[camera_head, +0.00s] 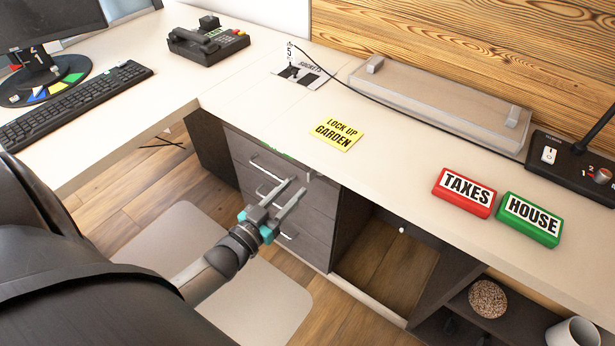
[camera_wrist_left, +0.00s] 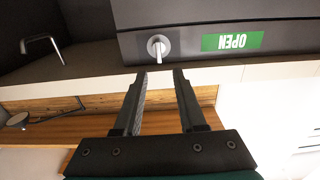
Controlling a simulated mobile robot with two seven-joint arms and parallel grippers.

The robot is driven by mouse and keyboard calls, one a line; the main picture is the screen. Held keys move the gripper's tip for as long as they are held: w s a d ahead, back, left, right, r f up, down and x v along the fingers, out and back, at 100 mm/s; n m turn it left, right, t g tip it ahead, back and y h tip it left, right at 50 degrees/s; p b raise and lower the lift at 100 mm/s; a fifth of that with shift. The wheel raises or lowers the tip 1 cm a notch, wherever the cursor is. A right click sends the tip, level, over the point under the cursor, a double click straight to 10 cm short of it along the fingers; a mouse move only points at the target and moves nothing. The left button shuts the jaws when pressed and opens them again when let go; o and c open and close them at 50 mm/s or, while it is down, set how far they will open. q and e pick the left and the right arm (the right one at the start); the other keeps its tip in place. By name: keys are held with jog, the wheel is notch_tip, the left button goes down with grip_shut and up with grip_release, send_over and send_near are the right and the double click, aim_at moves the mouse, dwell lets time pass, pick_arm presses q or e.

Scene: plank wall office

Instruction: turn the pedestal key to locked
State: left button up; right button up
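The grey drawer pedestal (camera_head: 320,207) stands under the desk. In the head view only a sliver of green shows under the desk edge, and I cannot make out the key. My left gripper (camera_head: 292,194) is in front of the drawers. In the left wrist view its fingers (camera_wrist_left: 160,73) are apart and empty, with the key just beyond the gap between the tips. My right gripper is out of view.
The desk edge overhangs the pedestal. A drawer handle (camera_head: 268,169) is close to my left gripper. On the desk are a yellow sign (camera_head: 336,134), a red TAXES block (camera_head: 464,192) and a green HOUSE block (camera_head: 529,219). A chair seat (camera_head: 165,238) is below my arm.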

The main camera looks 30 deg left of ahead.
aim_at(308, 174)
pick_arm(q)
jog(key=w, duration=0.2)
jog(key=w+b, duration=0.1)
jog(key=w, duration=0.1)
jog(key=shift+w+d, duration=0.2)
jog(key=shift+w, duration=0.2)
jog(key=shift+w+b, duration=0.4)
jog(key=shift+w, duration=0.5)
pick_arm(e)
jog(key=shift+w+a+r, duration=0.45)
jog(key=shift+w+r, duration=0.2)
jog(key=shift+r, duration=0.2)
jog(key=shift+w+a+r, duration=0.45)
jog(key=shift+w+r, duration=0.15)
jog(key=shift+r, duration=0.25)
pick_arm(q)
grip_shut()
